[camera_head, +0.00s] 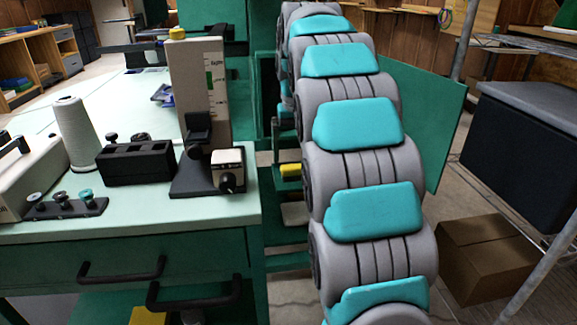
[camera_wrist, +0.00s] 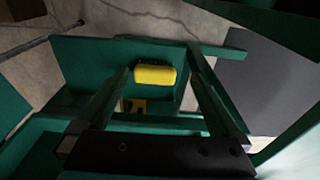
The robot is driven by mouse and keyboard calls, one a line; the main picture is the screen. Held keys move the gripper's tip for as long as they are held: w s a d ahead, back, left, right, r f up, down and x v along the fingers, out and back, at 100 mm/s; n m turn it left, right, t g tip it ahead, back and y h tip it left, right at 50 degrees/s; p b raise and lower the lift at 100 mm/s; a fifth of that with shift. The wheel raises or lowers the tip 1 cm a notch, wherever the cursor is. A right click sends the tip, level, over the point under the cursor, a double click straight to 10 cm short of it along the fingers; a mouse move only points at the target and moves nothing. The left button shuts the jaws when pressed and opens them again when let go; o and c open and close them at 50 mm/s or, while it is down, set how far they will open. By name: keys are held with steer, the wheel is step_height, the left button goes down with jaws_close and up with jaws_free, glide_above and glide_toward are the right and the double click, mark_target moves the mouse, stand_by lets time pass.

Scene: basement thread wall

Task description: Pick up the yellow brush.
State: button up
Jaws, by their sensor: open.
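A yellow block-like thing (camera_wrist: 155,75), which looks like the yellow brush, lies on a dark green surface (camera_wrist: 85,60) in the wrist view. No bristles can be made out. My gripper (camera_wrist: 158,62) is open and empty, its two fingers reaching out on either side of the yellow thing in the picture. How far they are from it I cannot tell. In the head view a yellow piece (camera_head: 291,171) shows on the green frame just left of my arm and may be the same thing. My gripper is hidden there behind my arm.
A pale-topped green bench (camera_head: 215,215) stands at left with a thread cone (camera_head: 76,133), a black block (camera_head: 138,162) and an upright gauge (camera_head: 200,90). Another yellow thing (camera_head: 148,316) is under it. A cardboard box (camera_head: 487,258) and metal rack (camera_head: 540,215) are at right.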

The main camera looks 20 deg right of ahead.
mark_target(294, 165)
steer(key=w, duration=0.1)
steer(key=w+d, duration=0.1)
steer(key=shift+w+d, duration=0.25)
steer(key=shift+w, duration=0.1)
steer(key=shift+w+d+f, duration=0.1)
steer(key=shift+w, duration=0.05)
steer(key=shift+w+f, duration=0.15)
steer(key=shift+f, duration=1.75)
steer(key=shift+w+f, duration=0.1)
steer(key=shift+f, duration=1.75)
steer(key=shift+c, duration=0.2)
steer(key=c, duration=1)
steer(key=shift+o, duration=0.2)
steer(key=shift+r, duration=0.15)
